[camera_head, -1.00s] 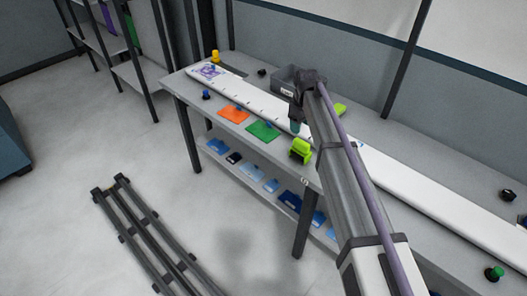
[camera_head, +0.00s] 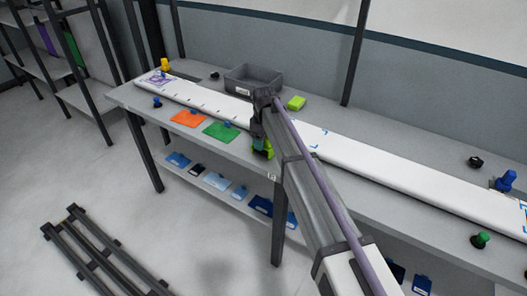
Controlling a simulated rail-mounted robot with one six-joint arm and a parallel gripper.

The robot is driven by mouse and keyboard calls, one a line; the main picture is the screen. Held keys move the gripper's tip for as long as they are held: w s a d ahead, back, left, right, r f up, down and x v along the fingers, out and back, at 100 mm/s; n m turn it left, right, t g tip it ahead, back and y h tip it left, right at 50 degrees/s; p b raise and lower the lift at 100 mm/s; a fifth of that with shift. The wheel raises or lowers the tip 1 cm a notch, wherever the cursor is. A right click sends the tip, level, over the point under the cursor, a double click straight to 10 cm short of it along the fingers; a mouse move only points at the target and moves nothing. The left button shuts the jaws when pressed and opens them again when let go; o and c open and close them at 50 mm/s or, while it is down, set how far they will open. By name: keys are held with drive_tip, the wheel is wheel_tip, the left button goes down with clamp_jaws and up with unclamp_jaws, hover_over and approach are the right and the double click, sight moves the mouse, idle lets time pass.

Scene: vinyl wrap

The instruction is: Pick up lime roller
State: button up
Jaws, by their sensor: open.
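The lime roller (camera_head: 268,153) stands near the front edge of the table, to the right of the green sheet. My gripper (camera_head: 260,142) is at it, pointing down, and hides much of it. The jaws are open. From this view I cannot tell whether the fingers are around the roller or just in front of it. A second lime thing, a small block (camera_head: 296,103), lies behind the white board, to the right of the grey bin.
The long white board (camera_head: 375,165) runs along the table. An orange sheet (camera_head: 188,118) and a green sheet (camera_head: 220,131) lie at the front. A grey bin (camera_head: 253,80) stands behind. A green-topped knob (camera_head: 481,240) and a blue one (camera_head: 506,181) are at right.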

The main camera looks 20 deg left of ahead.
drive_tip(key=c, duration=0.7)
drive_tip(key=shift+p, duration=0.3)
drive_tip(key=shift+c, duration=0.2)
wheel_tip(320, 180, up, 10)
drive_tip(key=p, duration=1)
drive_tip(key=shift+r, duration=0.2)
drive_tip(key=shift+f, duration=0.2)
